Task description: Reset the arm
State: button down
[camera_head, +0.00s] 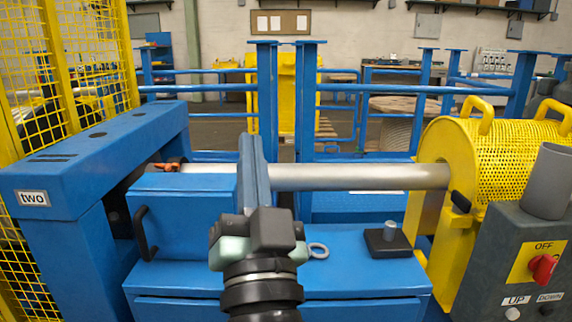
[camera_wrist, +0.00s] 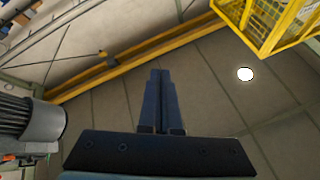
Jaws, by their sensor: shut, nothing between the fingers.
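My gripper (camera_wrist: 161,100) shows in the wrist view as two long dark blue fingers lying close together, with nothing between them. In the head view my arm rises from the bottom centre, in front of the blue machine bench (camera_head: 350,282). The blue gripper fingers (camera_head: 253,165) point up and away from me and overlap the grey shaft (camera_head: 345,177) in the picture. I cannot tell from this view how far they are from the shaft.
A blue frame marked "two" (camera_head: 75,158) stands left. A yellow perforated guard (camera_head: 495,155) and a control box with a red switch (camera_head: 541,268) stand right. A metal ring (camera_head: 318,251) and a black block with a peg (camera_head: 388,241) sit on the bench.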

jog(key=s+d+r+n+t+h, duration=0.2)
jog(key=s+r, duration=0.4)
jog(key=r, duration=0.1)
jog(key=s+d+r+n+t+h, duration=0.1)
jog(key=s+d+r+h, duration=0.1)
jog(key=s+r, duration=0.5)
notch_tip(320, 180, up, 32)
jog(key=w+p, duration=0.1)
jog(key=p, duration=3)
jog(key=shift+w+a+f, duration=0.15)
jog(key=shift+w, duration=0.25)
